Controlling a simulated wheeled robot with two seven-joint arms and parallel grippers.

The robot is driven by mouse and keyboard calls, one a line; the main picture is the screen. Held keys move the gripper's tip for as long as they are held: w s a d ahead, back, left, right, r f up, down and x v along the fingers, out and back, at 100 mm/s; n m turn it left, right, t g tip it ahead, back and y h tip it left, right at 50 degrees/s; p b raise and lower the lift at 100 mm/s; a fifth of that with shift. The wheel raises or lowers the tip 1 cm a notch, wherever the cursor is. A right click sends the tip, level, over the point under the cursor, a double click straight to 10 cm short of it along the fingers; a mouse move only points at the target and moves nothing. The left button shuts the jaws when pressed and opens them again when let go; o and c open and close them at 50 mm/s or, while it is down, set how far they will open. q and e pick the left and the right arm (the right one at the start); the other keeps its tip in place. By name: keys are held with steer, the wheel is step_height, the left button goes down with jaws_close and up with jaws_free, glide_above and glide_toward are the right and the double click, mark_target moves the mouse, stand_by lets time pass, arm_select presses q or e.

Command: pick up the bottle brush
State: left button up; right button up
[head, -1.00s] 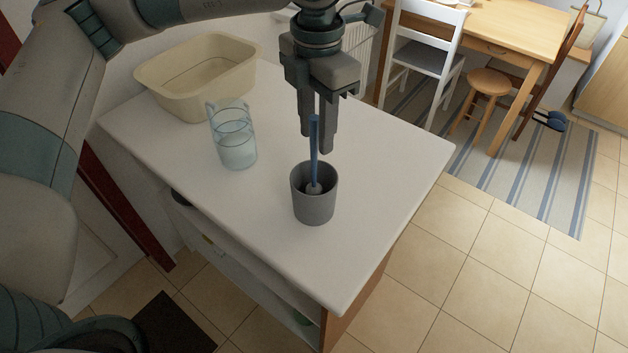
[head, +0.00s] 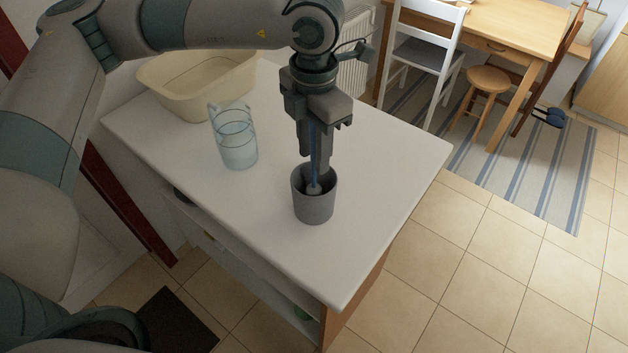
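The bottle brush (head: 314,187) stands in a grey cup (head: 313,208) on the white countertop. Its pale head shows inside the cup. Its thin blue handle points up and is partly hidden by my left gripper (head: 315,160). The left gripper points down just above the cup, with its fingers on either side of the handle. The fingers look apart, and I see no clear closing on the handle. My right gripper is not in view.
A clear glass jug (head: 237,146) stands on the counter left of the cup. A cream plastic basin (head: 190,88) sits at the back left, behind my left arm. The counter's right side is clear. A white chair (head: 428,60), a stool (head: 487,82) and a wooden table (head: 510,25) stand beyond.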

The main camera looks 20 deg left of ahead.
mark_target(314, 170)
arm_select(q)
steer(key=shift+f, duration=1.1)
jaws_close()
